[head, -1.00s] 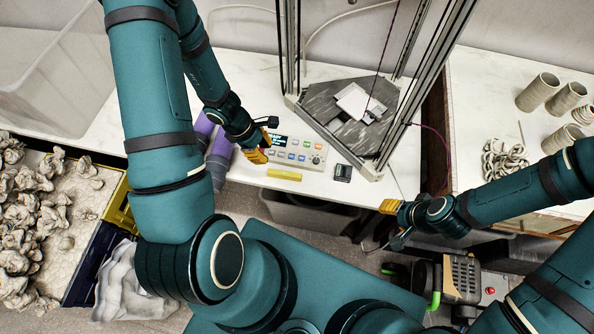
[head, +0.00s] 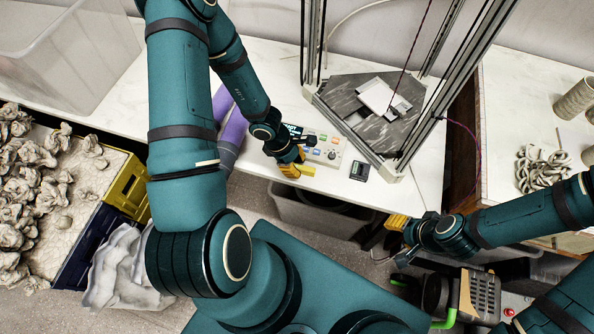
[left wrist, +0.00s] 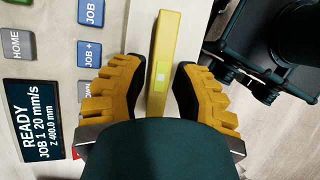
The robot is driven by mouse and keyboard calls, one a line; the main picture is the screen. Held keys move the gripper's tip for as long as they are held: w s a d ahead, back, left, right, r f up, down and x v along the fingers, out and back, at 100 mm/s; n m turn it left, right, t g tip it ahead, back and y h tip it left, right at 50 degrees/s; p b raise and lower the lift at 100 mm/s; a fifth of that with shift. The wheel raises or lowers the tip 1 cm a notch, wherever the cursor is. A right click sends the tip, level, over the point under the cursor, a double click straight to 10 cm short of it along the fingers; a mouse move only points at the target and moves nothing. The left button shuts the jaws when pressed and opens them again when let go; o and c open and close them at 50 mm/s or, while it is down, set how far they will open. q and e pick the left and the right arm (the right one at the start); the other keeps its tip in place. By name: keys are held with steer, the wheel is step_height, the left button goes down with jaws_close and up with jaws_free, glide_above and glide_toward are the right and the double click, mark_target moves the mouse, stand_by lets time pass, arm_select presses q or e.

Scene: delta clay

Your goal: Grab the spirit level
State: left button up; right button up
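The spirit level is a yellow bar with a pale green vial (left wrist: 161,70). In the left wrist view it runs between the two yellow fingers of my left gripper (left wrist: 157,88). The fingers are open, with a gap visible on each side of the bar. In the head view my left gripper (head: 293,167) is over the level at the table's front edge, and only the level's right end (head: 306,171) shows beside the fingers. My right gripper (head: 395,222) hangs at the lower right, away from the level; its finger opening is not clear.
A control panel (head: 327,148) with a screen and buttons lies right behind the level. A small dark device (head: 360,171) lies to the right, near a tall printer frame (head: 330,90). Purple tubes (head: 233,130) lie left. A dark bin (head: 310,212) stands below the table edge.

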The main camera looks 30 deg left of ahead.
arm_select(q)
steer(key=shift+d+f, duration=0.2)
steer(key=shift+f, duration=0.2)
steer(key=shift+o, duration=0.2)
jaws_close()
